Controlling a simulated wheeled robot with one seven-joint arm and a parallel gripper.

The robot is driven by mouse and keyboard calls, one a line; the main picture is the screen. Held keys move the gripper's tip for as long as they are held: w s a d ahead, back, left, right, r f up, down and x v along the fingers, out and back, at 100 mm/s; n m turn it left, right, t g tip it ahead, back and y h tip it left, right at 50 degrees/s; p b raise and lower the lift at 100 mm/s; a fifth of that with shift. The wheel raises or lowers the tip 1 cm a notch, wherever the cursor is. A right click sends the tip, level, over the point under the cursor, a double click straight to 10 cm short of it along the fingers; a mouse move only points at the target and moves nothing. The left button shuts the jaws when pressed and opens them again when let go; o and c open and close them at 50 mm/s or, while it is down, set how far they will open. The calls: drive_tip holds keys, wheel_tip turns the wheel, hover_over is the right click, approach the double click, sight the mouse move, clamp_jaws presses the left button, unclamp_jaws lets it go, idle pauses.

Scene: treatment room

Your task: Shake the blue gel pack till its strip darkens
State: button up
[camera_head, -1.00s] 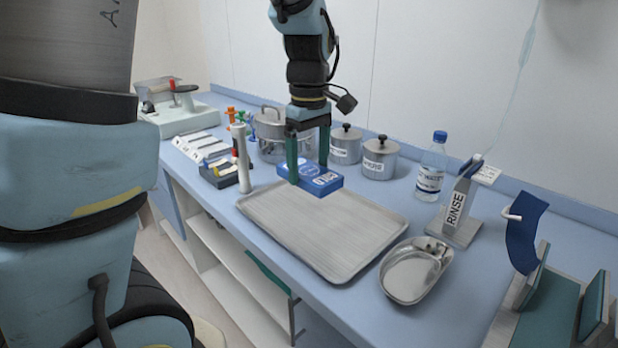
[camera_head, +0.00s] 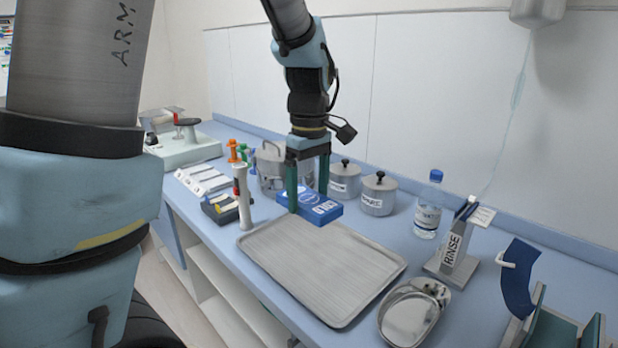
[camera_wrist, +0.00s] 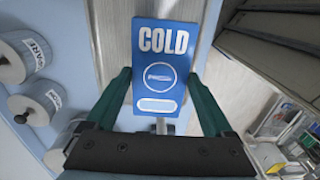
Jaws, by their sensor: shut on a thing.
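The blue gel pack (camera_head: 322,214) is held at the far end of the metal tray (camera_head: 262,250); I cannot tell how high it is above it. In the wrist view the pack (camera_wrist: 143,65) shows the white word COLD, a round logo and a pale, light strip (camera_wrist: 158,105) inside a white outline. My gripper (camera_head: 308,200) is shut on the pack, with one green finger on each side. The gripper (camera_wrist: 162,85) also shows in the wrist view, its fingers along the pack's sides.
Lidded metal pots (camera_head: 378,195) stand behind the pack. To the right are a water bottle (camera_head: 428,208), a RINSE holder (camera_head: 455,250) and a metal kidney dish (camera_head: 425,290). Blank wall lies behind.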

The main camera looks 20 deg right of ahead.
sight(308, 199)
wheel_tip(308, 199, up, 7)
drive_tip(key=shift+r, duration=0.2)
drive_tip(key=shift+a+f, duration=0.1)
drive_tip(key=shift+f, duration=3.1)
drive_tip(key=shift+f, duration=0.1)
idle(0.8)
